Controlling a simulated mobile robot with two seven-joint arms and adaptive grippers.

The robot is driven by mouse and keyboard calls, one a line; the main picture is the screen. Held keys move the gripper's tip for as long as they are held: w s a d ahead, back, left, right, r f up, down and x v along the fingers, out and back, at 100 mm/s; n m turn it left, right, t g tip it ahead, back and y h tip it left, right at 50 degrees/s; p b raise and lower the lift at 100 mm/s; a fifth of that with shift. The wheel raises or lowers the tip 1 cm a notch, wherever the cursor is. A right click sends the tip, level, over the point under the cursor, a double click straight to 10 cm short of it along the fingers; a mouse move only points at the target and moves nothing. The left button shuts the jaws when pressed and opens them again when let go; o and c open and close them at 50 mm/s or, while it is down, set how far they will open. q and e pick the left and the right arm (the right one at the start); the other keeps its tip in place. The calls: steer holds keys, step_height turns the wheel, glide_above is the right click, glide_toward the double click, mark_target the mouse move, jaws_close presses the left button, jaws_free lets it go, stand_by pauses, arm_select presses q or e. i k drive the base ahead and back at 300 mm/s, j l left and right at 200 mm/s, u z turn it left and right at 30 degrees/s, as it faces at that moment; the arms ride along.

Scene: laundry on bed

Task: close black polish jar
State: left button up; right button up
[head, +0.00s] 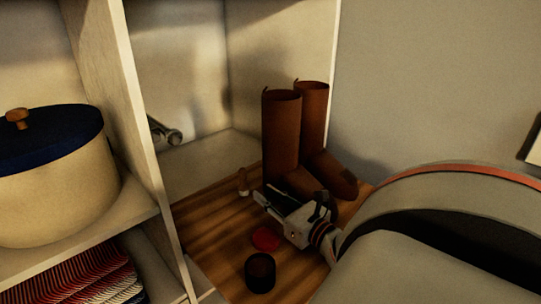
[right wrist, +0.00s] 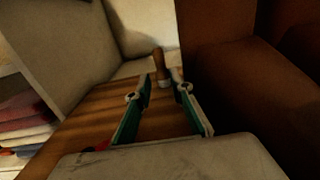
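A dark, round jar (head: 260,272) stands on the wooden board at the bottom of the head view. A flat red disc (head: 265,240) lies just behind it; I cannot tell whether it is a lid. My right gripper (head: 262,197) is low over the board, behind the red disc and in front of the boots. In the right wrist view its green-padded fingers (right wrist: 160,88) are apart with nothing gripped. A small brush with a wooden handle (head: 243,182) stands just beyond the fingertips; it also shows in the right wrist view (right wrist: 160,66). My left gripper is not in view.
Tall brown boots (head: 282,135) stand behind my right gripper, close to it. A white shelf unit (head: 135,120) on the left holds a cream pot with a blue lid (head: 52,190) and folded striped cloth (head: 85,275). The wooden board (head: 205,235) is clear left of the jar.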

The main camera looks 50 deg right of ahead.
mark_target(259, 268)
steer(key=k+j, duration=0.1)
steer(key=k, duration=0.4)
steer(key=k+j, duration=0.15)
steer(key=k, duration=0.35)
